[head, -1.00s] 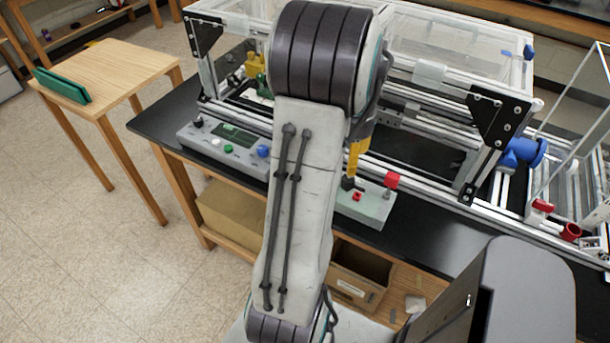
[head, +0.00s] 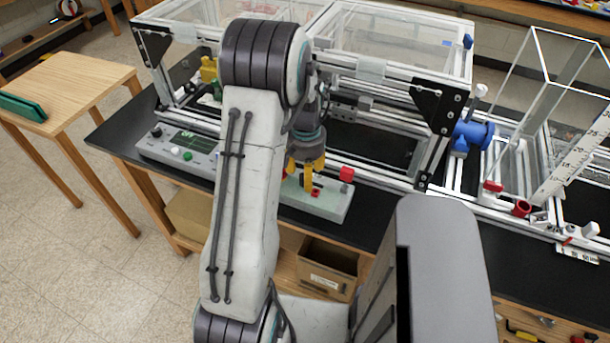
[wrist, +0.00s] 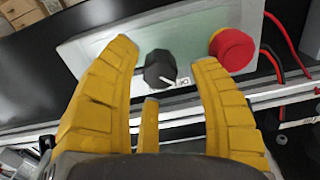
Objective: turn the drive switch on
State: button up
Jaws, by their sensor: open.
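The drive switch is a black rotary knob (wrist: 160,70) with a white pointer on a pale green box (wrist: 193,33), seen in the wrist view. The pointer is aimed toward a small label with "I" and "O" marks. My gripper (wrist: 160,55) is open, its yellow fingers on either side of the knob with visible gaps; I cannot tell whether it touches. In the head view my gripper (head: 312,185) points down over the box (head: 325,205), and the knob is hidden there. A red mushroom button (wrist: 232,48) on a yellow base stands right of the knob.
A grey control panel (head: 165,152) with a screen and coloured buttons lies left of my arm. The aluminium extrusion frame (head: 385,150) with clear covers stands behind. Red and black cables (wrist: 271,60) run beside the box. Black tabletop is free in front right.

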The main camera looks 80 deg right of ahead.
jog(key=shift+f, duration=0.85)
jog(key=shift+o, duration=0.2)
grip_shut()
